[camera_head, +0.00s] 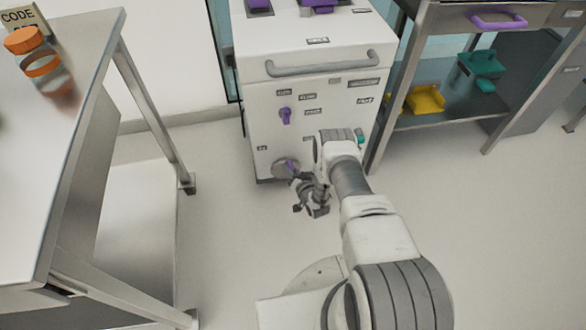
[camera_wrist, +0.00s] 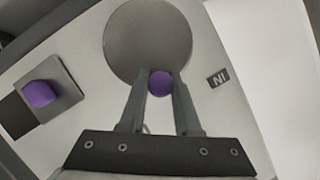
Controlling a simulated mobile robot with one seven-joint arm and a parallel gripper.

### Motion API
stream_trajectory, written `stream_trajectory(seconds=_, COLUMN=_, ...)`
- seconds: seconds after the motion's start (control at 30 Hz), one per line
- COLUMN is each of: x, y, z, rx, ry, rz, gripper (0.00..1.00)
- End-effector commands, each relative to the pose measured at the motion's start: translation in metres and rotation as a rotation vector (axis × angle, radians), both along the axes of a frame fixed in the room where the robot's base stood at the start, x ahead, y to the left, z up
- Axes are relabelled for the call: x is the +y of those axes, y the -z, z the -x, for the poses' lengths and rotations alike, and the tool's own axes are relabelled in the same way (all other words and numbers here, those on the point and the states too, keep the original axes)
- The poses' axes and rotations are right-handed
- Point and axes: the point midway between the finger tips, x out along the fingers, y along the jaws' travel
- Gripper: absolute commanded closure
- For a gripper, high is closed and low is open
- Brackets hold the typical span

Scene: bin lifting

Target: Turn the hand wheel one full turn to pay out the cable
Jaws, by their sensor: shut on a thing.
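The hand wheel (camera_wrist: 150,35) is a round grey disc low on the front of the white cabinet. In the head view the wheel (camera_head: 284,167) sits near the cabinet's lower left, partly hidden by my gripper. A round purple handle (camera_wrist: 160,83) stands out near the wheel's lower rim in the wrist view. My gripper (camera_wrist: 160,86) is shut on this handle, one finger on each side. In the head view my gripper (camera_head: 302,186) reaches the wheel from the front right. No cable can be made out.
The white cabinet (camera_head: 330,110) has a grey bar handle (camera_head: 322,65) and a purple knob (camera_head: 285,116) above the wheel. A steel table (camera_head: 75,60) stands at left. A shelf unit (camera_head: 440,122) with yellow and green bins stands at right. The floor between is clear.

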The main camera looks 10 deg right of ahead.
Motion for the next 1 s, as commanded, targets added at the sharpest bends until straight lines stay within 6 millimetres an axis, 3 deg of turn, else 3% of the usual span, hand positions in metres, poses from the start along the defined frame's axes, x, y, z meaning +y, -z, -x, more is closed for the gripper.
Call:
stream_trajectory(seconds=0.4, x=0.0106, y=-0.0019, z=-0.0006, rx=-0.001, ry=0.0, rz=0.195, gripper=1.0)
stream_trajectory(seconds=0.93, x=0.0119, y=-0.0017, z=-0.0008, rx=-0.002, ry=0.0, rz=0.222, gripper=1.0)
stream_trajectory(seconds=0.97, x=0.0118, y=-0.0018, z=-0.0008, rx=-0.002, ry=0.0, rz=0.222, gripper=0.65)
stream_trajectory(seconds=1.0, x=0.0118, y=-0.0018, z=-0.0008, rx=-0.002, ry=0.0, rz=0.222, gripper=0.58)
